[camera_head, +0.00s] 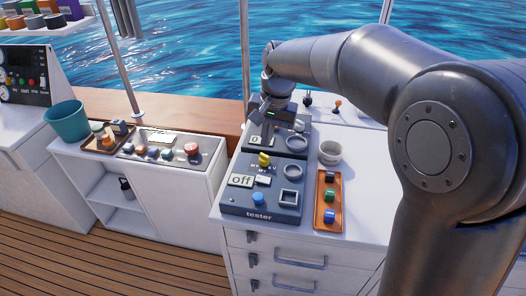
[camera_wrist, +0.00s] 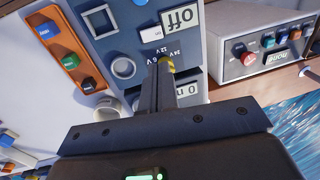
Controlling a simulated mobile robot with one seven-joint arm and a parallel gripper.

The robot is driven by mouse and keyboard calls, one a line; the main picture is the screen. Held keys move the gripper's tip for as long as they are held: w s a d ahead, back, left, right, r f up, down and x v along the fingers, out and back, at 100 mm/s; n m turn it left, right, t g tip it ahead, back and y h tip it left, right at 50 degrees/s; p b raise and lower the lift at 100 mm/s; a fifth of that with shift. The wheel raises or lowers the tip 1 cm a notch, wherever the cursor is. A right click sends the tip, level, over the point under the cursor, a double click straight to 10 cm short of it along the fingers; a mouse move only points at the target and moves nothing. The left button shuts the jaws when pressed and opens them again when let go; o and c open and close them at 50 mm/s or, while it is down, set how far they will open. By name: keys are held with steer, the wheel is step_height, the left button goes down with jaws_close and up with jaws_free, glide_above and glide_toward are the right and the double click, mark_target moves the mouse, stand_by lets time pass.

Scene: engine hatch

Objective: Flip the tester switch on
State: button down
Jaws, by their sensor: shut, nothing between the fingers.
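The tester (camera_head: 233,208) is a dark blue-grey panel on the white cabinet top. It carries a display reading "off" (camera_head: 240,181) with a small white rectangular piece (camera_head: 263,181) beside it. A yellow knob (camera_head: 264,159) sits above these, and a blue button (camera_head: 257,198) below. In the wrist view the yellow knob (camera_wrist: 169,65) lies by "24 V" and "12 V" marks, partly hidden behind my fingertips. My gripper (camera_wrist: 163,68) is shut and empty, its tips close to the yellow knob; I cannot tell if they touch. It also shows in the head view (camera_head: 273,128), over the upper panel.
A lower console (camera_head: 172,150), a wooden tray (camera_head: 95,143) and a teal bin (camera_head: 67,121) stand to the left. Cabinet top right of the orange tray is bare.

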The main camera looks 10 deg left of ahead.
mark_target(259, 178)
steer(key=f, duration=0.4)
steer(key=a+f, duration=0.1)
steer(key=f, duration=0.3)
steer(key=a+f, duration=0.1)
steer(key=f, duration=0.3)
steer(key=shift+f, duration=0.4)
steer(key=shift+a+f+h, duration=0.1)
steer(key=shift+f+h, duration=0.1)
steer(key=shift+h, duration=0.1)
steer(key=shift+d+r, duration=0.25)
steer(key=shift+d, duration=0.55)
